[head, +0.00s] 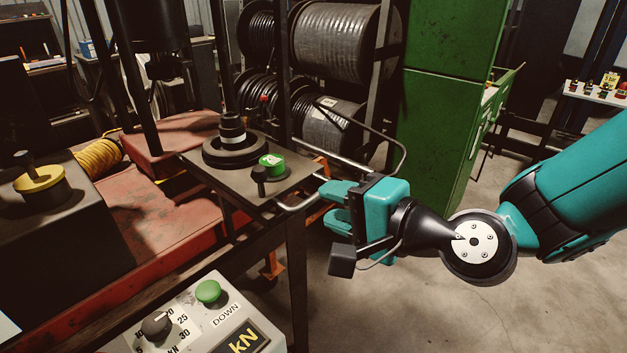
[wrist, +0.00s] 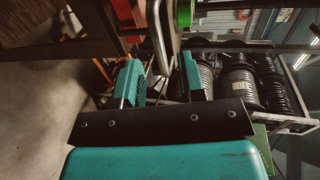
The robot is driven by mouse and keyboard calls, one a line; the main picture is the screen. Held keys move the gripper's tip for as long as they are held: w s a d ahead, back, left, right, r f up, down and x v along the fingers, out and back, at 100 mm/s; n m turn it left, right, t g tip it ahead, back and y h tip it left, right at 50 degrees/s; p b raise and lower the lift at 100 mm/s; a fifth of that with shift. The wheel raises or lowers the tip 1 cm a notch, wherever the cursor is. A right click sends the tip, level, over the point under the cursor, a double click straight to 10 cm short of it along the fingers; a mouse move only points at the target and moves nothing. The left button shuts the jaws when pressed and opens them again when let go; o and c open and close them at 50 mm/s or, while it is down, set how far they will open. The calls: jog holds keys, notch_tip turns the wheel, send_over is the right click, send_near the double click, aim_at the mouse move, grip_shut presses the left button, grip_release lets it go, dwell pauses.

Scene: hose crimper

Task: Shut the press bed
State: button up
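The press bed (head: 292,180) is a dark flat plate slid out towards me from the red press frame. A black round die (head: 235,150) with a stepped fitting, a green-topped puck (head: 271,161) and a small black knob (head: 260,178) are on it. A metal handle (head: 300,203) shows at its near right edge. My teal gripper (head: 336,207) is beside this edge, its fingers pointing at the handle. In the wrist view the fingers (wrist: 160,82) are spread apart, with the bright handle bar (wrist: 158,38) in line with the gap. I cannot tell whether they touch it.
A control box (head: 205,325) with a green DOWN button and a dial stands at the front left. Hose reels (head: 345,45) and a green cabinet (head: 440,90) stand behind. A thin bent rod (head: 403,150) arches behind my gripper. Concrete floor is clear at the lower right.

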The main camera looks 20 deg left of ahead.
aim_at(314, 198)
jog(key=shift+p+x, duration=0.6)
jog(key=shift+x, duration=1.75)
jog(key=shift+d, duration=0.1)
jog(key=shift+c, duration=0.4)
grip_shut()
